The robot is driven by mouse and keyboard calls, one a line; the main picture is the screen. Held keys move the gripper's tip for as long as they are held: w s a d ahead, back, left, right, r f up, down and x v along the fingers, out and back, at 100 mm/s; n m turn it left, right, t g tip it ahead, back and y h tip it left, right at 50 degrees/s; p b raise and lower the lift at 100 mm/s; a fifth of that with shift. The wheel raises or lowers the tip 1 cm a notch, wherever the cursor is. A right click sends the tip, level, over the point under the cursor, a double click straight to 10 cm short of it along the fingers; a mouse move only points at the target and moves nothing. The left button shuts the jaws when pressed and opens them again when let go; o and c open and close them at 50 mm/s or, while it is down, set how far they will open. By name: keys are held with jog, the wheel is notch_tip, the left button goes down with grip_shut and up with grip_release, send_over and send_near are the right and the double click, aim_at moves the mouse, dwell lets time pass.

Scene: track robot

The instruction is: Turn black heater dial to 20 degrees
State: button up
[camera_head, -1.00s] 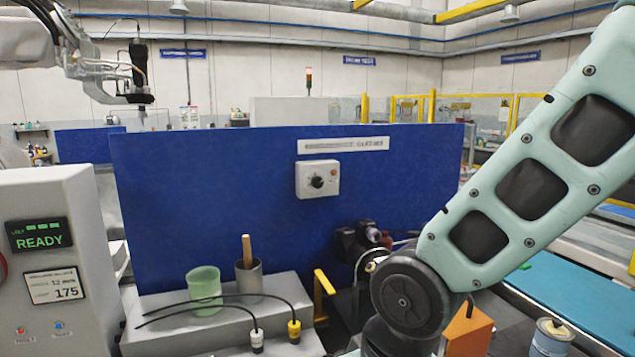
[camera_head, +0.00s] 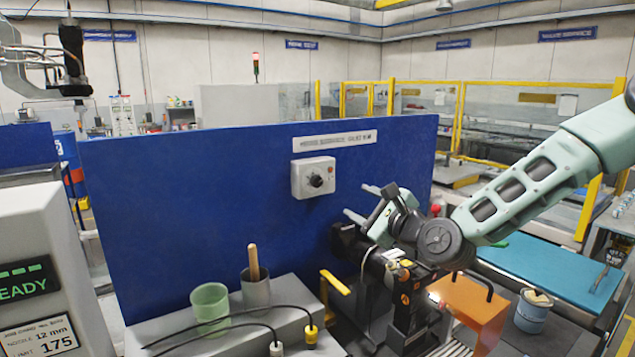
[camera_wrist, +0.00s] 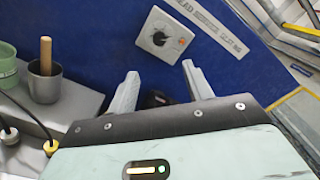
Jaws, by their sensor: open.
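The black heater dial (camera_head: 316,181) sits on a white box (camera_head: 301,180) fixed to the blue panel (camera_head: 200,220). A small red-orange light is above and to the right of the dial. In the wrist view the dial (camera_wrist: 158,39) and its white box (camera_wrist: 149,50) are beyond my fingertips, near the top. My gripper (camera_head: 358,202) is open and empty, to the right of and below the box, apart from it. In the wrist view both fingers of my gripper (camera_wrist: 160,72) are spread with a gap between them. The dial's scale marks are too small to read.
A green cup (camera_head: 210,306) and a grey cup (camera_head: 256,290) with a wooden stick stand on a grey step at the lower left, with black cables. An orange box (camera_head: 470,312) and a paint tin (camera_head: 533,311) are at the lower right.

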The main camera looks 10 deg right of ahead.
aim_at(318, 183)
jog(key=p+x, duration=0.6)
jog(key=x, duration=1)
jog(key=shift+w+a+f, duration=0.1)
jog(key=shift+w+a, duration=0.05)
jog(key=shift+w, duration=0.4)
jog(key=c, duration=1)
